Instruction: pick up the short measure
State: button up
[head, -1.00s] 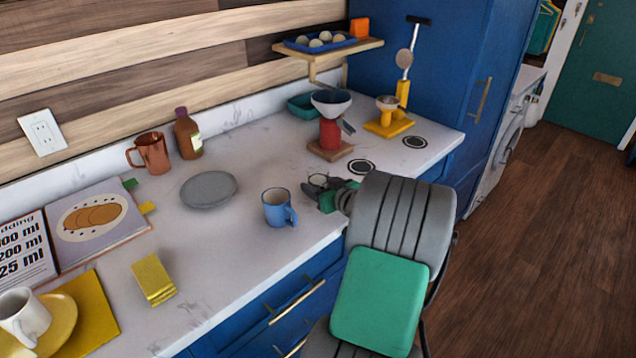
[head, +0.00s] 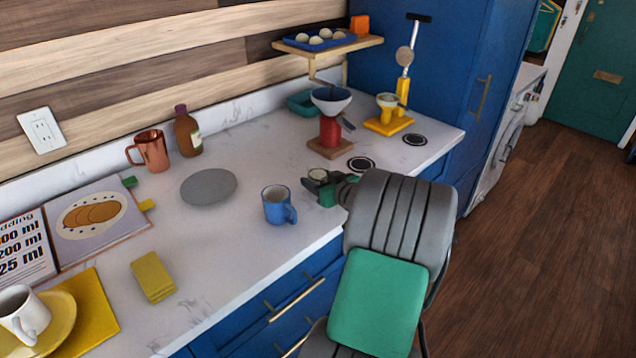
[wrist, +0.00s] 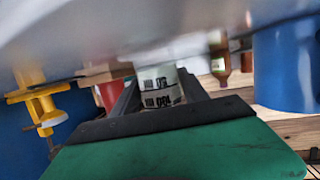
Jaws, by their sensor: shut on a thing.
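The short measure (wrist: 160,88) is a small pale cup with dark printed markings, between the fingers of my gripper in the wrist view. In the head view its rim (head: 318,174) shows at the counter's front edge, partly hidden by my gripper (head: 321,183). My gripper is shut on it, reaching in from the right just beyond the blue mug. Whether its base touches the counter is hidden.
A blue mug (head: 277,205) stands close by on the left. A grey plate (head: 208,187) lies left on the counter (head: 230,240).

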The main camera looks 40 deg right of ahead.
aim_at(316, 166)
jog(key=shift+r, duration=0.45)
jog(key=s+a+r, duration=0.1)
jog(key=r, duration=0.1)
jog(key=s+a+r, duration=0.1)
jog(key=r, duration=0.1)
jog(key=s+a+r+b, duration=0.1)
jog(key=r, duration=0.1)
jog(key=shift+a+r, duration=0.25)
jog(key=shift+r, duration=0.15)
jog(key=s+a+r+b, duration=0.1)
jog(key=s+a+r, duration=0.3)
jog(key=s+a, duration=0.2)
jog(key=shift+a, duration=0.5)
jog(key=shift+s+r, duration=0.1)
